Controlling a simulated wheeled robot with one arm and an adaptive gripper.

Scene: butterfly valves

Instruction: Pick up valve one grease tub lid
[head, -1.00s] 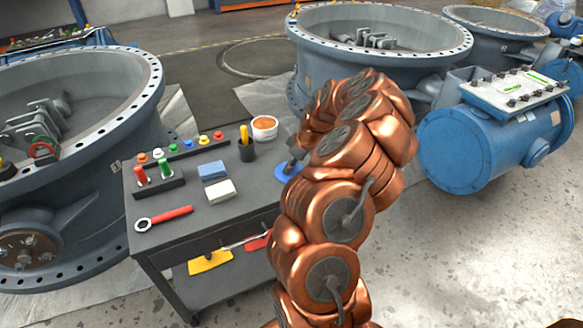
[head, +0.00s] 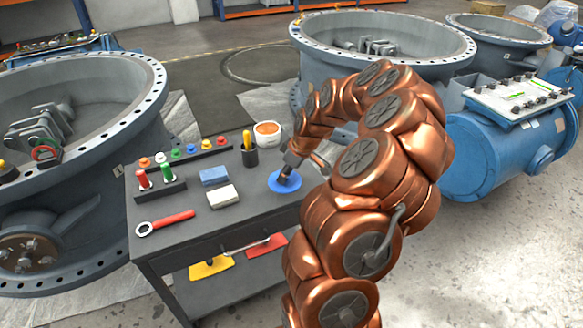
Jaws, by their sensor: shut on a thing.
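The blue round lid (head: 284,182) is at the right part of the dark workbench top. My gripper (head: 286,174) reaches down to it from above and is shut on it near the lid's middle. I cannot tell whether the lid is touching the bench or just above it. The open grease tub (head: 267,134), white with orange-brown grease inside, stands at the back right corner of the bench. My arm hides the bench's right edge.
The bench (head: 170,228) also holds a black cup (head: 249,156), blue block (head: 214,176), white block (head: 222,196), red-handled wrench (head: 166,221) and a rack of coloured plugs (head: 188,150). Large valve bodies stand at left (head: 140,120) and behind (head: 440,62). A blue actuator (head: 490,160) stands right.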

